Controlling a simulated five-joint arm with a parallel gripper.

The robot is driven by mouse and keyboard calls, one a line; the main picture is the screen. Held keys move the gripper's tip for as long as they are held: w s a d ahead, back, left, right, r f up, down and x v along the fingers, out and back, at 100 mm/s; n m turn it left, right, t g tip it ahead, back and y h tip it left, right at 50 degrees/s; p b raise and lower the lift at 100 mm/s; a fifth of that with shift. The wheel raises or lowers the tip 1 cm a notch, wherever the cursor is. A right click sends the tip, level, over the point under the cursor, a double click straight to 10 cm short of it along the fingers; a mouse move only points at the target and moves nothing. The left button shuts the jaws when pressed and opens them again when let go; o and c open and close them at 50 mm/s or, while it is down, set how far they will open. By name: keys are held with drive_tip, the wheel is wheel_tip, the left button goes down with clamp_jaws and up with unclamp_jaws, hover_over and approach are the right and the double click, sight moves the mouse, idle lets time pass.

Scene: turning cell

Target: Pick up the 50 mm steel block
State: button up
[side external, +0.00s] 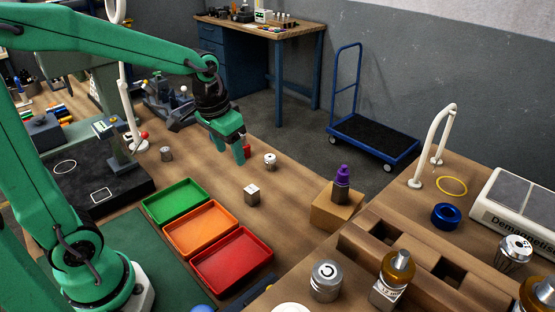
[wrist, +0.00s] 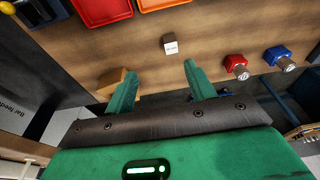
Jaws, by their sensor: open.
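The steel block (side external: 252,195) is a small pale grey cube with a dark marking on one side. It sits on the wooden bench to the right of the trays. In the wrist view the block (wrist: 170,46) lies beyond the fingertips, roughly between their lines, with clear wood around it. My gripper (side external: 227,147) is open, with nothing between its fingers. It hangs above the bench, up and left of the block in the side view, and apart from it. In the wrist view both green fingers (wrist: 160,76) are spread wide.
Green (side external: 176,201), orange (side external: 201,229) and red (side external: 233,259) trays lie left of the block. A cardboard box (side external: 335,209) with a purple-capped bottle (side external: 341,184) stands to its right. A red-and-metal part (wrist: 236,66) and a blue-and-metal part (wrist: 279,57) are nearby. The wood around the block is free.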

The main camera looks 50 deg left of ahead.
drive_tip(key=g, duration=0.2)
hover_over(253, 188)
drive_tip(key=f, duration=1)
drive_tip(key=shift+s+f, duration=0.2)
drive_tip(key=shift+s, duration=0.15)
drive_tip(key=shift+w+f, duration=0.25)
drive_tip(key=shift+f, duration=1.65)
drive_tip(key=shift+f, duration=0.1)
drive_tip(key=shift+f, duration=2.45)
drive_tip(key=shift+c, duration=0.2)
clamp_jaws()
drive_tip(key=shift+r, duration=0.15)
